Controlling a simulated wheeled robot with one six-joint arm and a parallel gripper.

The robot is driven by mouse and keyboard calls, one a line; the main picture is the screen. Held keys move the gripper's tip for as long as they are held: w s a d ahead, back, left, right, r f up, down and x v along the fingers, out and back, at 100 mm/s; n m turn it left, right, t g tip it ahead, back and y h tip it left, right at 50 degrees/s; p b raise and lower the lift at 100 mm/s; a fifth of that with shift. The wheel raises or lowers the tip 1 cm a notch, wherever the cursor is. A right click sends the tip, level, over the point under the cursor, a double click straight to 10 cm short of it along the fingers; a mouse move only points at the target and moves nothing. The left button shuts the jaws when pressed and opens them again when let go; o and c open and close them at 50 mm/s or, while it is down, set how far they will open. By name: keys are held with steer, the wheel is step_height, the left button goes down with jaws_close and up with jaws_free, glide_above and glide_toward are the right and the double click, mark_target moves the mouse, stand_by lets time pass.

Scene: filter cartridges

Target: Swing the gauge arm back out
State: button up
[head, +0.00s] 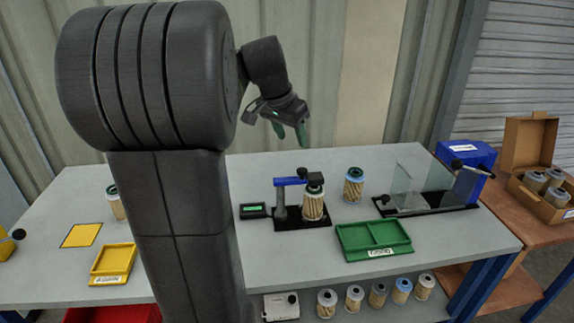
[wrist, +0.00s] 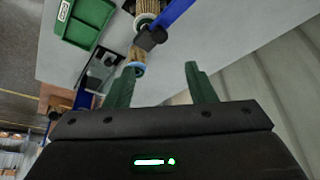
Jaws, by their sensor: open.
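The gauge arm (head: 290,181) is a blue bar on a dark post, with a black head (head: 316,180) at its right end. The head sits over a tan pleated filter cartridge (head: 313,207) standing on a black base plate (head: 290,224). The cartridge's top is partly hidden by the head. My gripper (head: 290,133) is open and empty, with green fingers, up behind and above the gauge. In the wrist view the blue gauge arm (wrist: 178,11) and its black head (wrist: 151,38) lie beyond the fingertips of my gripper (wrist: 160,72), apart from them.
A loose cartridge (head: 354,186) stands right of the gauge. A green tray (head: 345,241) lies in front, and a clear-panel fixture (head: 430,203) stands to the right. A small readout (head: 253,211) is left of the gauge.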

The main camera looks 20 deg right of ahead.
mark_target(302, 169)
steer(key=x, duration=1.2)
steer(key=shift+f, duration=0.4)
steer(key=shift+c, duration=0.4)
jaws_close()
